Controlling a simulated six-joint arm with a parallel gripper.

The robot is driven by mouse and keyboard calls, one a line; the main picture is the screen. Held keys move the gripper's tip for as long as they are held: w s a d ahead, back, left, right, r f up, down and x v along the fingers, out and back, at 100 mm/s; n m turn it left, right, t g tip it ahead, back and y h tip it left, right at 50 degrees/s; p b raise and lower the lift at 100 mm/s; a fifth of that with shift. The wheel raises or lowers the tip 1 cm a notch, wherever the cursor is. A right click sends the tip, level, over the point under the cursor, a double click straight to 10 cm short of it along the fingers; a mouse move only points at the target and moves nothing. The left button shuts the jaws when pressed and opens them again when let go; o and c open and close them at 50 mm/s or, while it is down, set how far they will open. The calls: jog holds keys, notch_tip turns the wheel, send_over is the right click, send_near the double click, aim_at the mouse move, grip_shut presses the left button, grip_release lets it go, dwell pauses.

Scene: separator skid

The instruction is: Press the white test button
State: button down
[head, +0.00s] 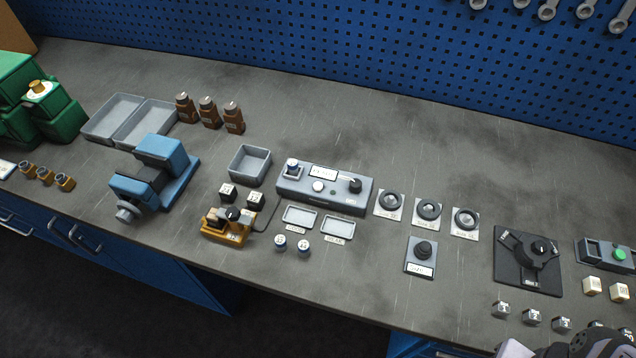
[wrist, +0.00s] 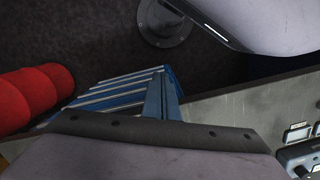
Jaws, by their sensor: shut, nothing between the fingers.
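The white test button (head: 318,186) is a small round white cap on the top face of a grey control box (head: 290,194) at mid-bench in the head view. Nothing covers it. On the same box are a blue-topped part at the left end, a label, a small green spot and a black knob (head: 355,185) at the right. Parts of my arm show at the bottom right of the head view, well apart from the box. I cannot make out the white button in the wrist view.
Two shallow trays (head: 337,229) lie in front of the box, and an open bin (head: 261,149) stands left of it. Three round gauges (head: 429,209) lie to its right. A yellow fixture (head: 228,232) sits front left. The bench behind the box is clear.

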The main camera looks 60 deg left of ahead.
aim_at(318, 186)
jog(key=s+a+f+n, duration=0.1)
jog(key=s+a, duration=0.3)
jog(key=a, duration=0.6)
jog(key=s+a+f+n+y+p, duration=0.1)
jog(key=s+a, duration=0.3)
jog(key=a, duration=0.7)
jog(key=s+a+f+n, duration=0.1)
jog(key=s+a+n, duration=0.2)
jog(key=a, duration=0.8)
jog(key=shift+s+f+g+y, duration=0.2)
jog(key=shift+s+g+y, duration=0.2)
jog(key=shift+s, duration=0.05)
jog(key=a+r+m+y, duration=0.1)
jog(key=a, duration=0.2)
jog(key=a+r+m+y, duration=0.1)
jog(key=a+m, duration=0.1)
jog(key=a, duration=0.2)
jog(key=w+a+r+m+y, duration=0.1)
jog(key=a, duration=0.2)
jog(key=shift+a, duration=0.35)
jog(key=w+a+r+m+t+y, duration=0.2)
jog(key=w+a+r+m+y, duration=0.2)
jog(key=a+r+m, duration=0.5)
jog(key=w+a+m, duration=0.1)
jog(key=a+m, duration=0.1)
jog(key=m, duration=0.4)
jog(key=shift+w+a+r+y, duration=0.25)
jog(key=shift+a+r+y, duration=0.05)
jog(key=shift+r+y, duration=0.1)
jog(key=shift+f, duration=0.1)
